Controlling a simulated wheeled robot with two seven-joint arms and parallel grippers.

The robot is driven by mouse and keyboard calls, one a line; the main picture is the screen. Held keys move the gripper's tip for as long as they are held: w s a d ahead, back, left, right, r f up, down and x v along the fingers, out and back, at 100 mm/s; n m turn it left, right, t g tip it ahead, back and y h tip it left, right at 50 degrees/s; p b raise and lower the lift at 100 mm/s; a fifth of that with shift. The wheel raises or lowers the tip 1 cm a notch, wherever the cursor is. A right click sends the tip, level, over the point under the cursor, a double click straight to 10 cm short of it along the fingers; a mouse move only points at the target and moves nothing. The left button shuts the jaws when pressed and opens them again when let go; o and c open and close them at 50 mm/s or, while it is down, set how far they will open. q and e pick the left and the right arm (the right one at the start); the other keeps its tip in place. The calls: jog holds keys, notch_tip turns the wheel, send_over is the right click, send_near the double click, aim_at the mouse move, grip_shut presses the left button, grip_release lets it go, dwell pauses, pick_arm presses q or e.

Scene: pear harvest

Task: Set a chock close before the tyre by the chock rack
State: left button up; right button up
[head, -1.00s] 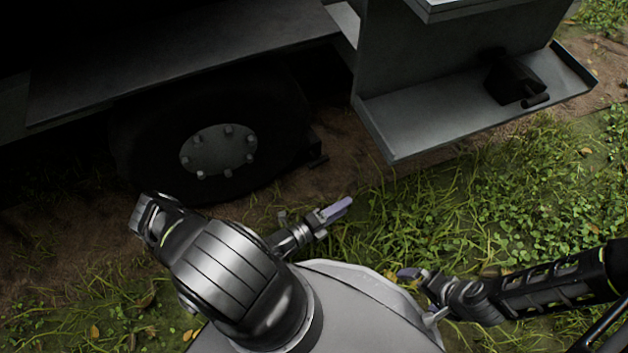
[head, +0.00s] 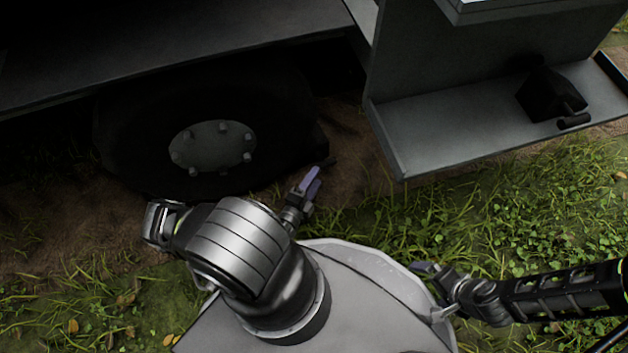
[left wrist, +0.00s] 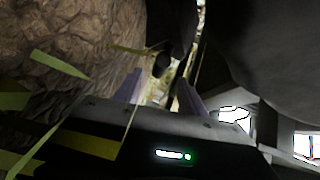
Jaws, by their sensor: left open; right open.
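The dark tyre (head: 120,150) with its grey bolted hub stands at the left in the head view. A dark chock (head: 319,143) sits on the soil at the tyre's right side; it is in shadow, so I cannot tell whether they touch. My left gripper (head: 311,181) is open, its lilac fingers just below the chock's handle. In the left wrist view, a dark handle-like shape (left wrist: 161,64) shows beyond and between the open fingers (left wrist: 160,92). My right gripper (head: 426,268) is open and empty over the grass.
The grey chock rack (head: 440,140) stands right of the tyre, with another black chock (head: 548,95) on its shelf. The vehicle's grey side panel (head: 180,55) overhangs the tyre. Open grass (head: 500,215) lies before the rack.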

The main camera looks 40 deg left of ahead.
aim_at(324, 167)
pick_arm(q)
jog(key=b+x, duration=0.2)
jog(key=x, duration=0.4)
jog(key=shift+w+f, duration=0.15)
jog(key=shift+w, duration=0.05)
jog(key=shift+w+a+b, duration=0.15)
jog(key=shift+w+b, duration=0.15)
jog(key=shift+w, duration=0.2)
jog(key=shift+c, duration=0.6)
grip_shut()
